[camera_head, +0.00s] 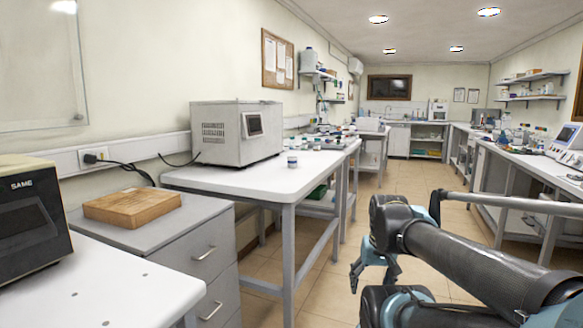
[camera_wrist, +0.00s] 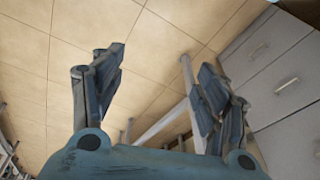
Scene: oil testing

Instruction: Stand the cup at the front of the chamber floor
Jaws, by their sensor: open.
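My gripper (camera_wrist: 160,82) is open and empty in the wrist view, its two dark fingers spread above the tiled floor. In the head view my gripper (camera_head: 372,270) hangs over the aisle, right of the white table and apart from it. A small white cup-like container with a dark band (camera_head: 292,162) stands upright near the front of the white table; I cannot tell if it is the cup. A grey-white box instrument with a screen (camera_head: 228,140) stands on the same table. No open chamber or chamber floor shows clearly.
A wooden block (camera_head: 132,207) lies on a grey drawer cabinet (camera_head: 208,262). The white table (camera_head: 250,180) has bare space at its front. Several small containers stand farther back. The tiled aisle (camera_head: 400,190) is clear.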

